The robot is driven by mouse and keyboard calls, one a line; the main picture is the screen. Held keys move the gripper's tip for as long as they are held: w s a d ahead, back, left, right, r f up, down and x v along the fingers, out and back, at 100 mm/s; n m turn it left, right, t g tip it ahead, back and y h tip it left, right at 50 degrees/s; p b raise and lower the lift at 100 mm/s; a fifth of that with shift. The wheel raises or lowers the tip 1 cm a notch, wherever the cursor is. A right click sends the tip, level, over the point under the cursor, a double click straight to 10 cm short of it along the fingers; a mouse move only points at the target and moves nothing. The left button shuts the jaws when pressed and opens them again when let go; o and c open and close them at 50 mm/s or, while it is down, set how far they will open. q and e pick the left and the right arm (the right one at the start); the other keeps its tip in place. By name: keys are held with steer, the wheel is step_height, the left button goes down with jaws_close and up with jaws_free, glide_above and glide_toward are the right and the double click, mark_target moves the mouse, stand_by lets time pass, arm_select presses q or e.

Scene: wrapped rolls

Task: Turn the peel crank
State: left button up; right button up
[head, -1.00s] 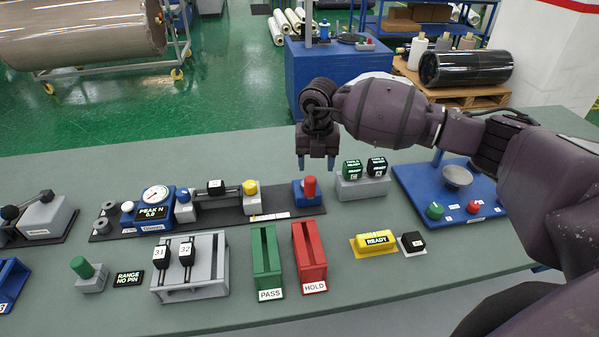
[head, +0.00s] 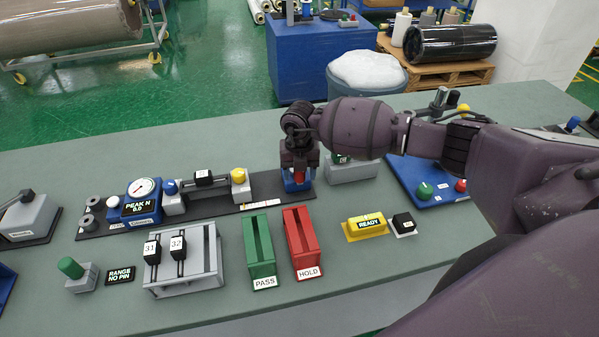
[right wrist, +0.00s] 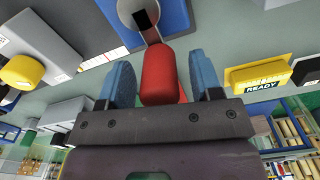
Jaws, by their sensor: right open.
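The peel crank has a red upright handle (head: 299,176) on a blue block (head: 297,185) at the right end of the long dark base (head: 215,208). In the right wrist view, the red handle (right wrist: 158,76) stands between the two blue fingers of my right gripper (right wrist: 162,82), with a gap visible on either side. In the head view, my right gripper (head: 299,168) is down over the handle and mostly hides it. It is open. A gauge unit reading "PEAK N 0.0" (head: 140,208) sits on the same base, left. My left gripper is out of view.
Green PASS (head: 260,250) and red HOLD (head: 300,242) slotted holders stand in front of the crank. A yellow READY block (head: 364,227) is to the right, and a grey block (head: 352,173) with a READY-labelled cap is close behind. A yellow knob (head: 238,175) tops the left clamp.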

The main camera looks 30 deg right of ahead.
steer(key=shift+f, duration=0.4)
steer(key=c, duration=0.9)
steer(key=shift+d, duration=0.1)
